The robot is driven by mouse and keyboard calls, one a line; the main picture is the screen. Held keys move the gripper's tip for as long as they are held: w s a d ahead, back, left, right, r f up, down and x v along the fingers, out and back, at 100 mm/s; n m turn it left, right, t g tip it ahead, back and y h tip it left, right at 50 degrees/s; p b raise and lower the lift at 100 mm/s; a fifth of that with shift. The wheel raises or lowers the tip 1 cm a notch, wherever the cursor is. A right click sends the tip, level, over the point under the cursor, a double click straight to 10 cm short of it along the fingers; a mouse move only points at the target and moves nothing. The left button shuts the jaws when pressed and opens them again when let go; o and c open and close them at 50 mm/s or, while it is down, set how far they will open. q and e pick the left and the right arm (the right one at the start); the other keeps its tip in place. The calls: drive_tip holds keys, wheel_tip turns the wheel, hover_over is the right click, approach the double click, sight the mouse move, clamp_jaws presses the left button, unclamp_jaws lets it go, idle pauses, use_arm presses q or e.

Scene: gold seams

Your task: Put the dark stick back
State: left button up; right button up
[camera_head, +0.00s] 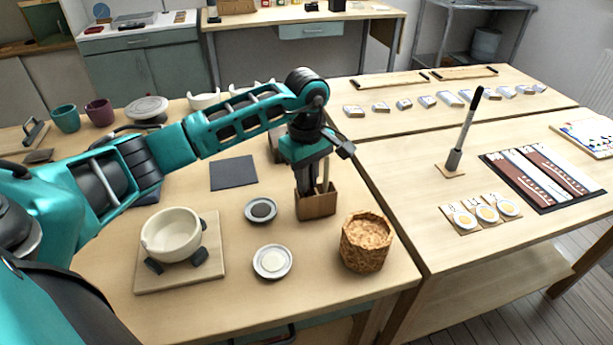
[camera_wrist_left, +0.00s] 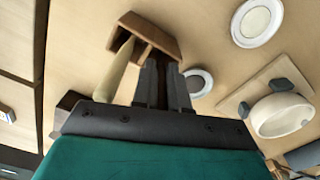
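My left gripper (camera_head: 306,190) points down at a small brown wooden holder (camera_head: 318,206) on the near table. In the left wrist view its two dark fingers (camera_wrist_left: 165,82) are close together, with their tips at the holder (camera_wrist_left: 150,36). A pale stick (camera_head: 326,172) leans up out of the holder beside the fingers; it also shows in the left wrist view (camera_wrist_left: 115,68). I cannot make out a separate dark stick between the dark fingers or in the holder. My right gripper is not in view.
Two small round dishes (camera_head: 272,262) lie in front and left. A cream bowl (camera_head: 171,236) sits on a board further left. An upright black-and-grey tool (camera_head: 464,135) stands on the right table.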

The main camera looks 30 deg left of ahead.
use_arm(q)
drive_tip(key=shift+o, duration=0.7)
drive_tip(key=shift+r, duration=0.1)
drive_tip(key=shift+r+p, duration=0.25)
drive_tip(key=shift+p, duration=0.05)
wheel_tip(320, 180, up, 12)
drive_tip(key=shift+f, duration=0.15)
drive_tip(key=shift+s, duration=0.1)
